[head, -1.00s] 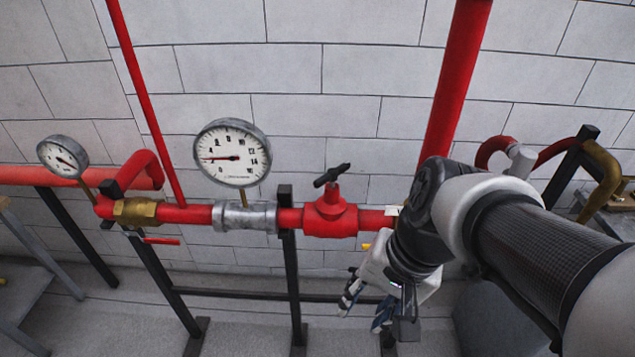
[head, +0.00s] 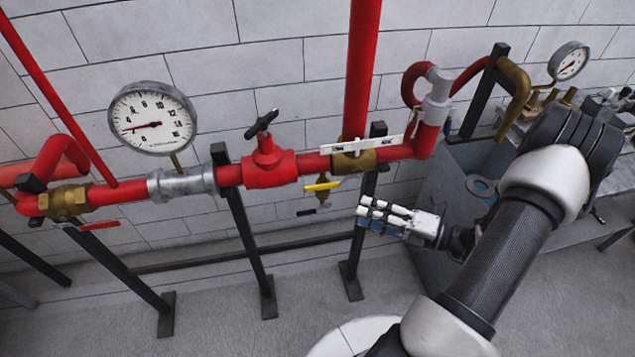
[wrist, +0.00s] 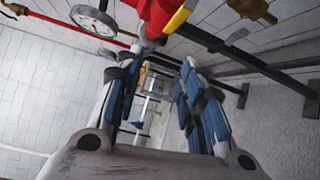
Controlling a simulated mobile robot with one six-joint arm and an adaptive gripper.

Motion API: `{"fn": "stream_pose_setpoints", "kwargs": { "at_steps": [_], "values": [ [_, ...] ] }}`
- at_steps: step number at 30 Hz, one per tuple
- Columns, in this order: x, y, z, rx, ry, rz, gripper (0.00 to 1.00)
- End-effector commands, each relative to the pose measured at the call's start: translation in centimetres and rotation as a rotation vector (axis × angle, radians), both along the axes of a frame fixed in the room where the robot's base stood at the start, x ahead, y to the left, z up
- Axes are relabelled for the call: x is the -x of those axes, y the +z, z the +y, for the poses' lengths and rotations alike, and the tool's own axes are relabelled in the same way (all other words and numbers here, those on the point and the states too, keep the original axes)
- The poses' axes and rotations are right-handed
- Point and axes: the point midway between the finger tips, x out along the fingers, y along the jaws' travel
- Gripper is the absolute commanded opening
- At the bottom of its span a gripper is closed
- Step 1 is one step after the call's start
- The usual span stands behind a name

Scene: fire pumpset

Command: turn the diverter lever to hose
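A yellow lever (head: 322,186) sticks out to the left below a brass valve (head: 353,160) on the red pipe. A white plate (head: 365,143) with small dark marks, unreadable here, lies across the valve. My gripper (head: 366,212) is to the right of and below the lever, pointing left, apart from it. In the wrist view my gripper's fingers (wrist: 166,60) are spread with an empty gap between them. A yellow part (wrist: 178,19) shows beyond the fingertips at the top of that view; I cannot tell for sure if it is the lever.
A red valve with a black handle (head: 265,150) is left of the brass valve. A large gauge (head: 152,118) and a red lever (head: 100,225) are farther left. Black stand posts (head: 247,235) hold the pipe. A grey tank (head: 455,190) stands behind my arm.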

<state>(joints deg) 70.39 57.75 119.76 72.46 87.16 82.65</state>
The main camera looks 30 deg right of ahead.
Motion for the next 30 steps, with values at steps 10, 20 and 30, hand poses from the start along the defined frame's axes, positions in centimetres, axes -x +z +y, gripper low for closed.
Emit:
{"fn": "stream_pose_setpoints", "kwargs": {
  "at_steps": [10, 20, 30],
  "values": [
    [-0.2, -2.1, -2.1, -0.181, -0.147, 0.041, 0.36],
    [-6.0, -2.2, 1.3, -0.177, -0.139, 0.041, 0.36],
    [-12.1, -2.1, 4.6, -0.176, -0.141, 0.04, 0.36]
  ]
}}
